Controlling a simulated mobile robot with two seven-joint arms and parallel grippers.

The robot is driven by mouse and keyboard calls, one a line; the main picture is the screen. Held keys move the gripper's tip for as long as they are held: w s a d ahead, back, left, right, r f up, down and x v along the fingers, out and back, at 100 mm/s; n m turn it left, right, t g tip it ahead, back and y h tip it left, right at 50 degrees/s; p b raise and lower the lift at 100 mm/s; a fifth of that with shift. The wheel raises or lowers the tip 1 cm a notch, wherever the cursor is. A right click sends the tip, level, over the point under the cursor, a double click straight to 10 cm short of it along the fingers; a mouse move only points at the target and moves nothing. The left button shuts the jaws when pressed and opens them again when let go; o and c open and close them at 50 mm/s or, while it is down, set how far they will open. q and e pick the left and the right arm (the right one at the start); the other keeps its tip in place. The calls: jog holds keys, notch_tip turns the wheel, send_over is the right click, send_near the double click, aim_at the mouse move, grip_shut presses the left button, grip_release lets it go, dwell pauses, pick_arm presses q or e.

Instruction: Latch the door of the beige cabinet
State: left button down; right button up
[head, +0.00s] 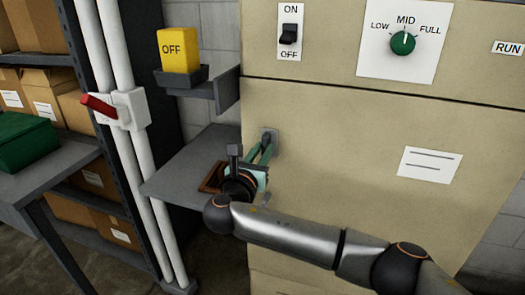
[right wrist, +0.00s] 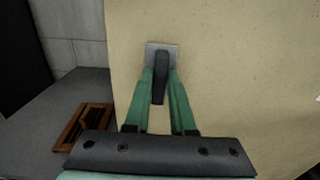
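The beige cabinet (head: 340,190) fills the right half of the head view. Its latch is a dark handle (right wrist: 160,78) on a small grey plate (right wrist: 151,48), pointing down toward the palm in the right wrist view. In the head view the latch plate (head: 273,146) is partly covered by the fingers. My right gripper (head: 263,151) has green fingers, one on each side of the handle; they look closed on it near the plate. The same gripper shows in the right wrist view (right wrist: 161,88). My left gripper is not in view.
A grey shelf (head: 185,170) with a brown wooden frame juts out left of the latch. Above it is a yellow OFF block (head: 179,50) in a grey holder. White pipes carry a red lever (head: 98,106). A green box (head: 25,140) sits on a table at left.

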grip_shut()
